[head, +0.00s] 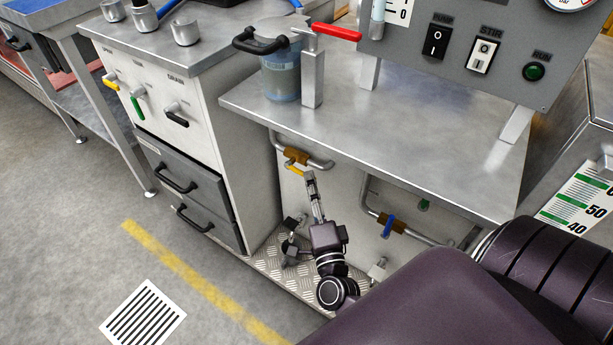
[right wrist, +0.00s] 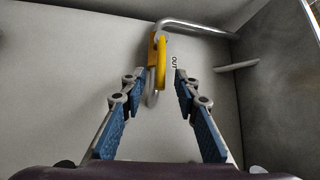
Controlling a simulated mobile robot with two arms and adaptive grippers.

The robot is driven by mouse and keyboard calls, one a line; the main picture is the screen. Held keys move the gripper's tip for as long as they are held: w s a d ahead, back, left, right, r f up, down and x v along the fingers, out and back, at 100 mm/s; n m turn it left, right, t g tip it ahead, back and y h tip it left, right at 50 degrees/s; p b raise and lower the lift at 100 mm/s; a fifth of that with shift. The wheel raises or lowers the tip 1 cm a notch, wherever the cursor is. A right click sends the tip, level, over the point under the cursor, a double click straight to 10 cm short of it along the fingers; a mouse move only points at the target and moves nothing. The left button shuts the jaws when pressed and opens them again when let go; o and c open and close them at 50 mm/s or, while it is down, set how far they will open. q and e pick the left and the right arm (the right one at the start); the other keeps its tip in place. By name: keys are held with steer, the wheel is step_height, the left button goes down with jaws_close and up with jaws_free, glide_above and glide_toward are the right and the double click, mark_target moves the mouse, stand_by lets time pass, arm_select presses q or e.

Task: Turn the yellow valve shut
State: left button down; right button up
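The yellow valve has a brass body (head: 298,156) on a metal pipe under the bench, with a yellow lever handle (head: 294,170) lying roughly along the pipe. In the right wrist view the yellow handle (right wrist: 160,52) is ahead, in the gap between the fingers. My right gripper (head: 300,208) is in front of the panel below the valve, with its fingers spread. The right wrist view shows the gripper (right wrist: 157,80) open and empty, with blue finger pads. I see no contact with the handle. My left gripper is not in view.
A blue-handled valve (head: 388,228) sits on a pipe to the right. The steel bench (head: 400,110) overhangs the valves. A drawer cabinet (head: 190,165) stands to the left. A tread-plate step (head: 295,278) lies below. The floor at left is clear.

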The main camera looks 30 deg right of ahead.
steer(key=shift+x, duration=1.6)
steer(key=shift+c, duration=0.6)
jaws_close()
